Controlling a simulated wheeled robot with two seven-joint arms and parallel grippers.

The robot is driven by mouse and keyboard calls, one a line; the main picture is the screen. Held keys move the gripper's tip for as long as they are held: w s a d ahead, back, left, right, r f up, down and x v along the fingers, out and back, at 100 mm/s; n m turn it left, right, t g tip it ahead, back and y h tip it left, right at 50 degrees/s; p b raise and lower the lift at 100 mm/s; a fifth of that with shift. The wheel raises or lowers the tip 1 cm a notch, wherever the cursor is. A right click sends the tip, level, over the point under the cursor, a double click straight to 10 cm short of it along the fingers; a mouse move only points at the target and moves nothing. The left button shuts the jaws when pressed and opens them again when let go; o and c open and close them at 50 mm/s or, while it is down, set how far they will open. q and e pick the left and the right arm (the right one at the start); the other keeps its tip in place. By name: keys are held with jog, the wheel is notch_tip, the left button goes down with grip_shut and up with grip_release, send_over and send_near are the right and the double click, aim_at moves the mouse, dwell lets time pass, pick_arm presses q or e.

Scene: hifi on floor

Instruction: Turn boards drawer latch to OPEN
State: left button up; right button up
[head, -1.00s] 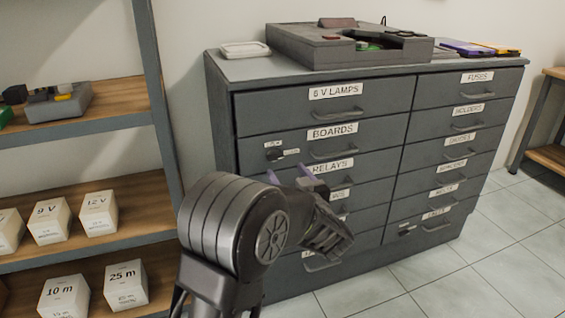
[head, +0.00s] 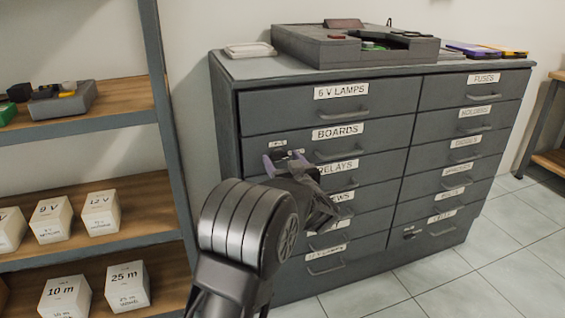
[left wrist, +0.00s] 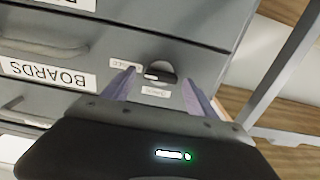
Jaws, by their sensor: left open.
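The boards drawer (head: 398,133) is the second one down in the cabinet's left column, with its BOARDS label (head: 338,132); it is shut. Its dark latch knob (left wrist: 160,73) shows in the left wrist view between two small white labels, with a pale mark at its left end. In the head view the knob is largely hidden by my fingers. My left gripper (head: 284,160) is open, its purple fingers either side of the latch. In the left wrist view the gripper (left wrist: 158,90) has the knob between and just beyond its fingertips, apparently not gripped. My right gripper is not in view.
The grey cabinet (head: 225,130) has several other shut drawers with bar handles. A grey device (head: 340,50) and a white tray (head: 249,49) stand on top. A shelf (head: 165,130) with boxes stands close on the left. The tiled floor at right is clear.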

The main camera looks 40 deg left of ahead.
pick_arm(q)
jog(key=c, duration=1.4)
